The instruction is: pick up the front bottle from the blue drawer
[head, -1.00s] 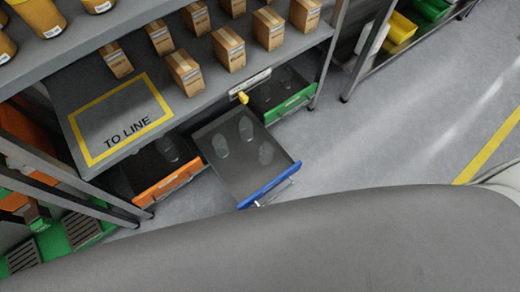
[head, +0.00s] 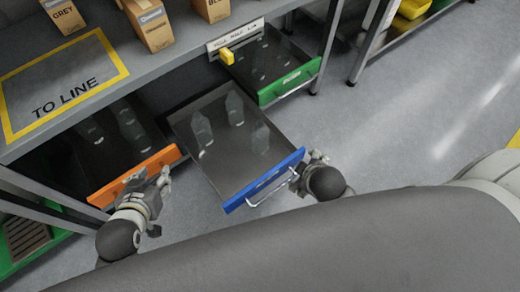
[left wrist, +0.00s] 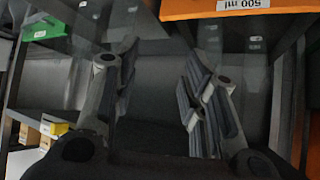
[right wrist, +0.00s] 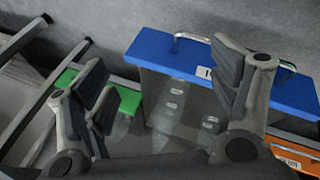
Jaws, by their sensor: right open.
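The blue drawer (head: 265,183) is pulled out below the shelf and also shows in the right wrist view (right wrist: 155,47). Several clear bottles stand in it. The front bottle (head: 260,138) is closest to the blue front panel, and two others (head: 202,130) (head: 235,108) stand farther back. My right gripper (head: 316,163) is just outside the right end of the blue front, open and empty; its spread fingers show in the right wrist view (right wrist: 160,88). My left gripper (head: 155,183) is beside the orange drawer front, with its fingers apart and empty in the left wrist view (left wrist: 160,85).
The orange drawer (head: 133,176) on the left and the green drawer (head: 290,82) on the right also hold clear bottles. The shelf (head: 150,75) with cartons overhangs the drawers' rear. A yellow piece (head: 227,56) hangs at its edge. Floor (head: 420,120) to the right is clear.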

